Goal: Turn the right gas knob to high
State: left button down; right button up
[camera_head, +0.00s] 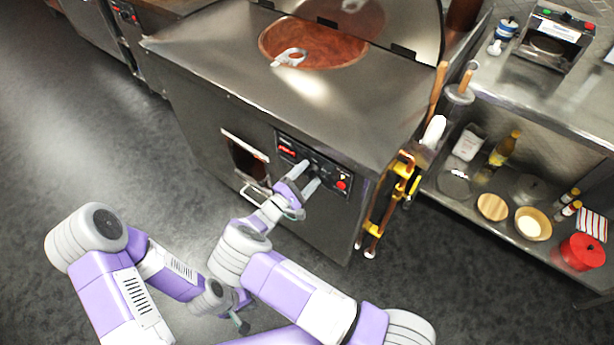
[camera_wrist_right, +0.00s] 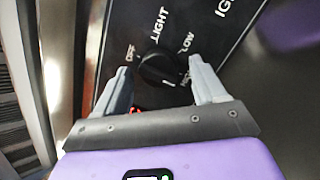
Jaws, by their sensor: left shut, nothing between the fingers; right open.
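The steel tandoor has a black control panel (camera_head: 285,150) on its front, with a red display and a red button. In the right wrist view a black round knob (camera_wrist_right: 158,67) sits on the panel, ringed by OFF, LIGHT and LOW labels and a partly hidden one at lower right. I cannot clearly tell where its pointer stands. My right gripper (camera_head: 308,174) is open at the panel, and its fingers (camera_wrist_right: 160,82) stand on either side of the knob, with no clear grip on it. My left gripper (camera_head: 241,324) is shut and empty, low over the floor.
A yellow gas pipe with valves (camera_head: 400,185) runs beside the tandoor's right corner. A shelf (camera_head: 450,195) with bottles, bowls and a red pot stands at right. A handled opening (camera_head: 245,155) is left of the panel. Floor at left is clear.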

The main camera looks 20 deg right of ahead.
jog(key=p+v, duration=0.1)
jog(key=v, duration=0.6)
jog(key=shift+s+a, duration=0.15)
jog(key=shift+a, duration=0.1)
jog(key=shift+f, duration=0.1)
jog(key=s+d+f+m+g+y+p, duration=0.1)
jog(key=s+d+f+m+g+y, duration=0.25)
jog(key=s+d+f+g, duration=0.75)
jog(key=s+a+f+m+g+y+p, duration=0.1)
jog(key=s+f+g+y, duration=0.1)
jog(key=s+f+y, duration=0.3)
jog(key=s+a+f+m+g+y, duration=0.1)
jog(key=s+a+m+g+y, duration=0.1)
jog(key=s, duration=0.5)
jog(key=s+a+r+m+y, duration=0.1)
jog(key=s+a+m+y, duration=0.25)
jog(key=a+y, duration=0.25)
notch_tip(320, 180, up, 6)
jog(key=w+a+m+t+y+p, duration=0.1)
jog(key=m+t+y, duration=0.3)
jog(key=m, duration=0.1)
jog(key=shift+w+a+r+m+t+p, duration=0.15)
jog(key=shift+w+a+m+t+p, duration=0.15)
jog(key=shift+t+p, duration=0.1)
